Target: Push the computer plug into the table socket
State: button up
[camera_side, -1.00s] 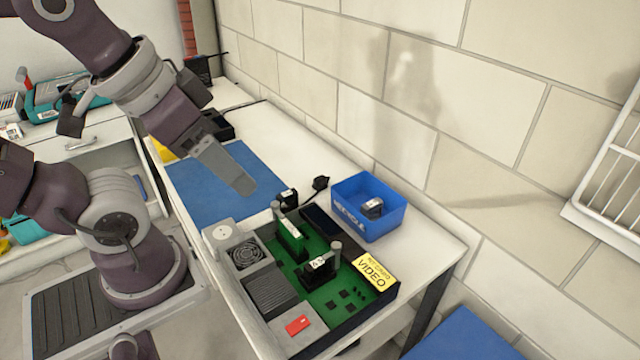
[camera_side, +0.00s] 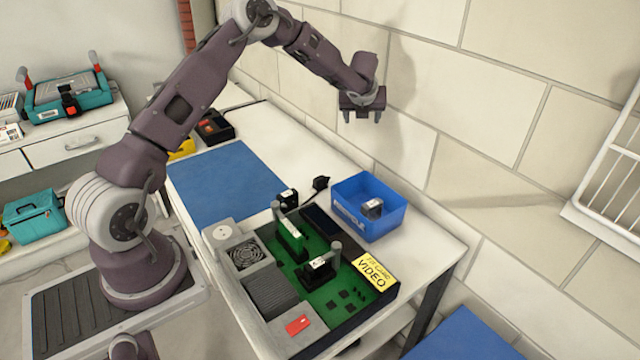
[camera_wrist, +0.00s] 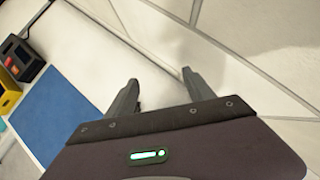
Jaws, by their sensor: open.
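A black plug (camera_side: 320,184) lies on the white table behind the computer, left of the blue bin. The computer (camera_side: 345,300) is an open case with a green board, a fan and a yellow "VIDEO" label. A round socket (camera_side: 222,232) shows on the grey block at the case's left back corner; I cannot tell whether it is the table socket. My gripper (camera_side: 361,116) is open and empty, high above the back of the table near the wall. In the wrist view its two fingers (camera_wrist: 162,90) are apart with nothing between them.
A blue bin (camera_side: 345,221) holding a small dark part stands right of the plug. A blue mat (camera_side: 225,180) lies clear on the table's left half. A dark box (camera_side: 214,128) sits at the far end. The brick wall (camera_side: 430,110) bounds the back.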

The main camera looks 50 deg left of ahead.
aim_at(320, 177)
jog(key=s+a+f+n+g, duration=0.1)
jog(key=s+f+n+g, duration=0.1)
jog(key=f, duration=0.3)
jog(key=s+a+f+n+g, duration=0.1)
jog(key=s+f+n, duration=0.2)
jog(key=s+f, duration=0.1)
jog(key=s+a+f+n+g+h, duration=0.1)
jog(key=s+f+n+g, duration=0.1)
jog(key=f, duration=0.3)
jog(key=shift+s+a+f+n+g, duration=0.15)
jog(key=shift+s+f+n, duration=0.1)
jog(key=shift+s, duration=0.15)
jog(key=shift+s+a+f+n+g, duration=0.1)
jog(key=shift+s+f+n+g, duration=0.05)
jog(key=shift+s+n, duration=0.15)
jog(key=shift+x, duration=3.5)
jog(key=shift+a, duration=0.15)
jog(key=c, duration=1.3)
jog(key=shift+c, duration=0.2)
jog(key=shift+r, duration=0.1)
